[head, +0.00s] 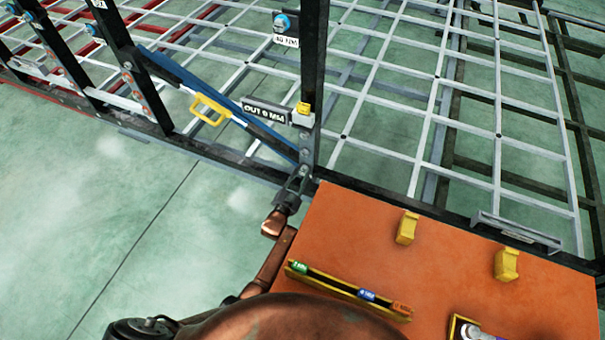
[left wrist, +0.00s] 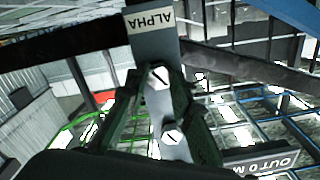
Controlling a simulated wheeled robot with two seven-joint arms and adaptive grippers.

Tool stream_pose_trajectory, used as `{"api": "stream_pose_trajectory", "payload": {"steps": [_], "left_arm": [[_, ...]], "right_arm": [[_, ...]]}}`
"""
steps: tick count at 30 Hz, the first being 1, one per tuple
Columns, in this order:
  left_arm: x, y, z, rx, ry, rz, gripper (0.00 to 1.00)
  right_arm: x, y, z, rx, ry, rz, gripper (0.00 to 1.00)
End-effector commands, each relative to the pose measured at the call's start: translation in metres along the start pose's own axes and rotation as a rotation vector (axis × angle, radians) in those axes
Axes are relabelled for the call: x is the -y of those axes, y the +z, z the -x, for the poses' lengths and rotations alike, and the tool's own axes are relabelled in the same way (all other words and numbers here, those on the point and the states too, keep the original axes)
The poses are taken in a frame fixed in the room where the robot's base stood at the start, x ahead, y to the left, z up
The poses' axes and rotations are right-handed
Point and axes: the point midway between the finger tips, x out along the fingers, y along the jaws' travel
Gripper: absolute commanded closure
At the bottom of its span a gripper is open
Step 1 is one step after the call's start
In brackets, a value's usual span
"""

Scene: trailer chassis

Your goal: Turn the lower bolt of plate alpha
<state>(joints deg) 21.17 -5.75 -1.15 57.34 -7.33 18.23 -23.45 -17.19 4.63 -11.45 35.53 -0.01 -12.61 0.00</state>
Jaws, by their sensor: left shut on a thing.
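Plate alpha, a grey plate on the black post, shows in the left wrist view with its white ALPHA label (left wrist: 151,24) upside down. Its lower bolt (left wrist: 157,79), the one beside the label, has a pale head with a dark line. The other bolt (left wrist: 173,138) shows between the finger bases. My left gripper (head: 297,182) is at the foot of the post in the head view. In the left wrist view its fingers (left wrist: 159,84) are closed around the lower bolt. The head view does not show this contact clearly. My right gripper is out of sight.
An OUT plate (head: 265,112) and a blue bar with a yellow handle (head: 210,108) lie left of the post. An orange table (head: 380,225) with yellow blocks (head: 407,227) and a long tray stands to the right. Green floor (head: 90,200) is clear at the left.

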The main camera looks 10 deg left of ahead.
Motion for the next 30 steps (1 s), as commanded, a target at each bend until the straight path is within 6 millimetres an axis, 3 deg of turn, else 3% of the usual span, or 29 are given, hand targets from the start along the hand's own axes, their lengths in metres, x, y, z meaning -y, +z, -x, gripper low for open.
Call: {"api": "stream_pose_trajectory", "payload": {"steps": [21,22,30], "left_arm": [[-0.0035,0.004,0.0027,0.007,0.004,-0.076,1.0],[-0.0035,0.004,0.0026,0.007,0.004,-0.076,0.78],[-0.0022,0.0016,0.0011,0.003,0.002,-0.077,0.61]], "right_arm": [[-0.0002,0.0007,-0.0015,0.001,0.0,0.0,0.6],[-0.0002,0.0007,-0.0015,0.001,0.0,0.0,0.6],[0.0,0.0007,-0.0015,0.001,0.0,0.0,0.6]]}}
